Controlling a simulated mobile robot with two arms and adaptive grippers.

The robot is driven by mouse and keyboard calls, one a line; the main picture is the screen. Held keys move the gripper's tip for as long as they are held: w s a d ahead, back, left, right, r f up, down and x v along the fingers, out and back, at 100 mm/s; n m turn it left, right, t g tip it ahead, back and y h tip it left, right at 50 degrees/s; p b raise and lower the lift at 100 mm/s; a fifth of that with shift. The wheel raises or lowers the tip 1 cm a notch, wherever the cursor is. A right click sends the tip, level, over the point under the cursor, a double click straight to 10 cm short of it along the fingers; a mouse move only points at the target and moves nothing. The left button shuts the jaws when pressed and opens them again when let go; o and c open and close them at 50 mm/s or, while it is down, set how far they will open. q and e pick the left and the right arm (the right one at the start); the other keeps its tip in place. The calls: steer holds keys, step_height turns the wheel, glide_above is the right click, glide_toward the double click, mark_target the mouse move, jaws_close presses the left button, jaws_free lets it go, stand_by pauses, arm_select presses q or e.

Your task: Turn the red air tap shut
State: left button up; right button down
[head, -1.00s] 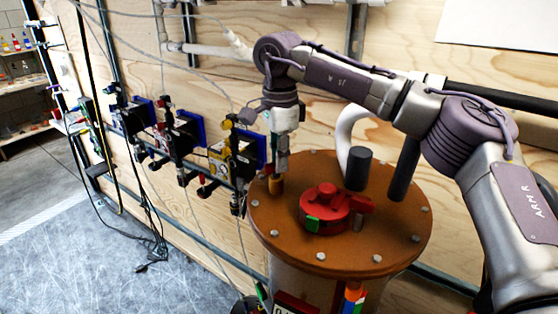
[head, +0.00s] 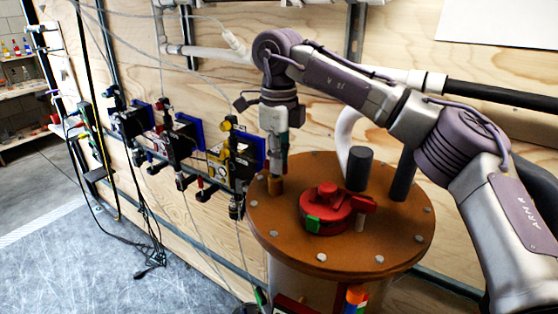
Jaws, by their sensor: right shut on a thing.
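My right gripper (head: 277,168) points straight down at the back left edge of the brown round lid of a tank. It is shut at a small brass-coloured fitting (head: 276,186) standing on that lid, which appears to be the air tap. My left gripper is not in view.
The lid (head: 290,245) carries a large red cap (head: 325,212) with a green patch, and dark upright cylinders (head: 359,168) near my right arm. Several valve units (head: 236,152) with hoses hang along the wooden wall. The floor at left is mostly clear.

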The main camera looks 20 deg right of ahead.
steer(key=shift+m, duration=0.4)
steer(key=c, duration=1.2)
jaws_free()
step_height(320, 180, up, 12)
